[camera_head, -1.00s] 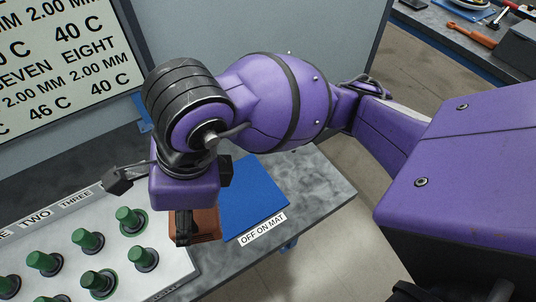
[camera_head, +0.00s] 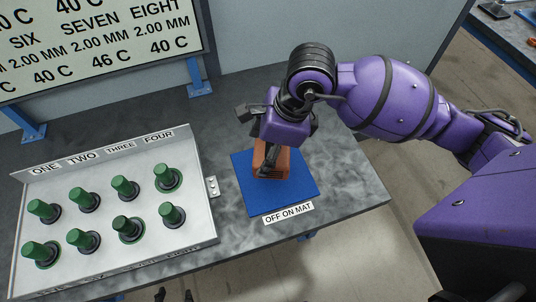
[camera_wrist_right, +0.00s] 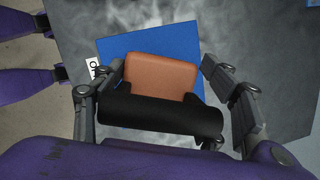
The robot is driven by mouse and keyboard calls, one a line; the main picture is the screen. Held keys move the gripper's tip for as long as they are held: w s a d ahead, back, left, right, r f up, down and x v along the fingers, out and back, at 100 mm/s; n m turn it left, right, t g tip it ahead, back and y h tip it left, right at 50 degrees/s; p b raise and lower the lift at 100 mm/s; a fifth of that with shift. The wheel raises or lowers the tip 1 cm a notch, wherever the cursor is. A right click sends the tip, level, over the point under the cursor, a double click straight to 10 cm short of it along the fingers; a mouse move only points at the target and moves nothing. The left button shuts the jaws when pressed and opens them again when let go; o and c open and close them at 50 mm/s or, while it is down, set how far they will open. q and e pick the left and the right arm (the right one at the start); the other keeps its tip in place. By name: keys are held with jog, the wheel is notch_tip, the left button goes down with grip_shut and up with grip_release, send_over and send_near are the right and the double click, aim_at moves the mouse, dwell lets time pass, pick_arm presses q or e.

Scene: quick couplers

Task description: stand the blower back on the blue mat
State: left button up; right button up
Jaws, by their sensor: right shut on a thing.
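The blower (camera_head: 272,162), with an orange-brown body, is over the middle of the blue mat (camera_head: 300,201). In the right wrist view, its orange body (camera_wrist_right: 160,76) and a thick black cylindrical part (camera_wrist_right: 160,115) lie between the fingers of my right gripper (camera_wrist_right: 160,100). My right gripper (camera_head: 268,150) is shut on the blower from above and hides part of it in the head view. The blue mat also shows in the wrist view (camera_wrist_right: 125,44) behind the blower. I cannot tell whether the blower touches the mat.
A metal rack (camera_head: 110,264) with several green couplers stands left of the mat. A small grey plate (camera_head: 212,186) lies between them. A label (camera_head: 288,212) runs along the mat's front edge. A sign (camera_head: 100,40) stands behind. The table (camera_head: 350,190) is clear right of the mat.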

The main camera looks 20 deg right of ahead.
aim_at(283, 152)
jog(key=shift+w+d+f, duration=0.15)
jog(key=shift+d+f, duration=0.05)
jog(key=shift+f, duration=0.8)
jog(key=shift+w+d+f, duration=0.15)
jog(key=shift+f, duration=0.85)
jog(key=shift+f, duration=0.15)
jog(key=o, duration=1.2)
jog(key=shift+o, duration=0.2)
jog(key=shift+r, duration=0.2)
jog(key=v, duration=1.2)
